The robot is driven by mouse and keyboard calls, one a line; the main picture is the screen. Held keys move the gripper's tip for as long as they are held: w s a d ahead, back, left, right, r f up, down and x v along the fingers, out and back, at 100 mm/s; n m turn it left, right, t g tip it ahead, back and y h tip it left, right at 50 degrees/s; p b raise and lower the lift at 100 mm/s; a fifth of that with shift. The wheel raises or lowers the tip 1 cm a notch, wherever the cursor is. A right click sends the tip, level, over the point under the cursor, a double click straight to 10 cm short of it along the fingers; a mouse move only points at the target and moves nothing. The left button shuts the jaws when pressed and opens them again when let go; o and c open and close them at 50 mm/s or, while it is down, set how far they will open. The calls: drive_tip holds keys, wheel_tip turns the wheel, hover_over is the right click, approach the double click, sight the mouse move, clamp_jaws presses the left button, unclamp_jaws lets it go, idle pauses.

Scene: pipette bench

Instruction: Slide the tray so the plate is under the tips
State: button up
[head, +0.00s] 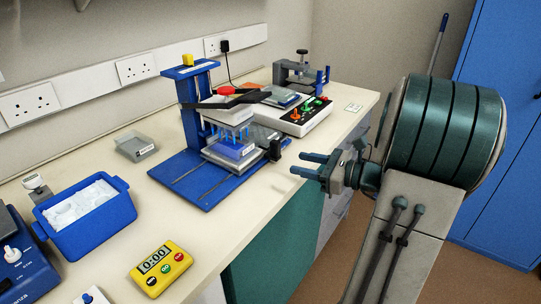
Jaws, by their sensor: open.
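The blue pipetting stand (186,118) stands on the bench, with a row of blue tips (228,133) hanging from its head. The blue plate (234,151) sits on a grey tray (226,163) on the stand's blue base. The plate shows just below the tips. Whether it is squarely under them I cannot tell. A dark block, apparently the tray's handle (275,150), is at the tray's right side. My gripper (308,164) is open and empty, to the right of that handle and apart from it, near the bench's front edge. Its fingers point left.
A white control box (293,119) with coloured knobs stands behind the stand. A grey clamp device (290,73) is farther back. A blue tub (108,218), a small grey tray (135,149) and a yellow timer (161,268) are on the left. Bare bench lies around the stand's base.

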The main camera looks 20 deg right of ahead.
sight(280, 147)
drive_tip(key=d+m+t+h, duration=0.1)
drive_tip(key=d+m+t, duration=0.1)
drive_tip(key=d+m, duration=0.15)
drive_tip(key=shift+n, duration=0.45)
drive_tip(key=x, duration=0.9)
drive_tip(key=d+x, duration=0.1)
drive_tip(key=x, duration=0.3)
drive_tip(key=shift+w+a+f, duration=0.1)
drive_tip(key=shift+w, duration=0.2)
drive_tip(key=shift+w+a+f, duration=0.15)
drive_tip(key=shift+w, duration=0.2)
drive_tip(key=shift+c, duration=0.3)
clamp_jaws()
